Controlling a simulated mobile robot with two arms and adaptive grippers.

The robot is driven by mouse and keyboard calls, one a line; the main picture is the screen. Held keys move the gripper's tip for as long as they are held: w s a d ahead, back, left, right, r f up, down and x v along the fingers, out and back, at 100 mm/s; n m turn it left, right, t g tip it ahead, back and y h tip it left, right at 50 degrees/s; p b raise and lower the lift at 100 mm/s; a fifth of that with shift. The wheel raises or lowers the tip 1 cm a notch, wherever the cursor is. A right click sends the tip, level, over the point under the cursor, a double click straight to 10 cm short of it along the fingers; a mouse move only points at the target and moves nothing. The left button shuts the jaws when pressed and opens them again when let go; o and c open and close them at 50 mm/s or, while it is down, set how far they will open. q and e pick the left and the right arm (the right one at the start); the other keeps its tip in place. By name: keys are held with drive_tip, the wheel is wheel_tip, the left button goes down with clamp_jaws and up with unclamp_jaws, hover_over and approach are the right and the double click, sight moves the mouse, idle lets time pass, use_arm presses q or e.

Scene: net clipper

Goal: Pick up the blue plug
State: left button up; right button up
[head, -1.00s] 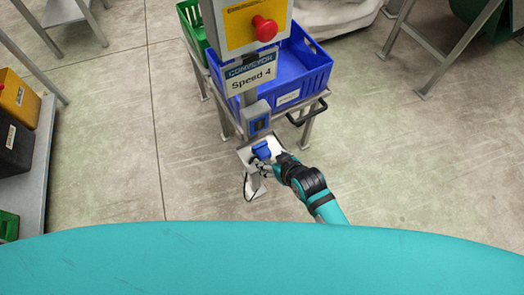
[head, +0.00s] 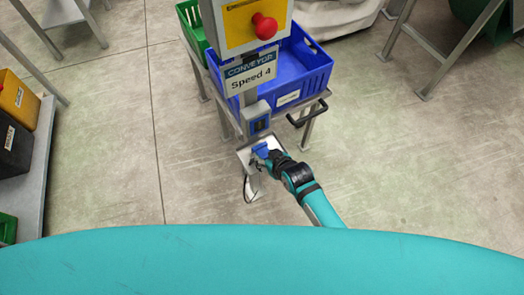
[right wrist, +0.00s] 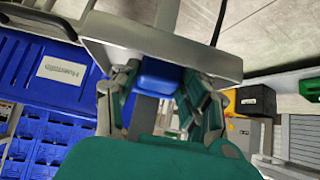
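The blue plug (head: 261,150) is at the small light-coloured tray or plate (head: 243,155) on the conveyor post. In the right wrist view the plug (right wrist: 160,76) shows as a blue block under the plate's edge, between the fingers of my right gripper (right wrist: 162,88). The fingers stand on both sides of the plug, very close to it. I cannot tell whether they press on it. In the head view my right gripper (head: 268,158) reaches the plug from the lower right and partly hides it. My left gripper is not in view.
The post carries a yellow panel with a red button (head: 264,27) and a "Conveyor Speed 4" sign (head: 250,77). A blue crate (head: 315,75) stands behind it on a metal frame with a black handle (head: 308,112). A dark cable hangs below the plate.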

sight(261, 148)
drive_tip(key=c, duration=0.6)
drive_tip(key=shift+c, duration=0.2)
drive_tip(key=shift+r, duration=0.6)
wheel_tip(261, 148, up, 2)
drive_tip(key=shift+r+p, duration=0.1)
drive_tip(key=shift+p, duration=0.2)
drive_tip(key=s+d, duration=0.2)
drive_tip(key=d, duration=0.5)
drive_tip(key=s+d+r, duration=0.1)
drive_tip(key=s+d, duration=0.2)
drive_tip(key=d, duration=0.5)
drive_tip(key=shift+s+r, duration=0.15)
drive_tip(key=shift+r, duration=0.15)
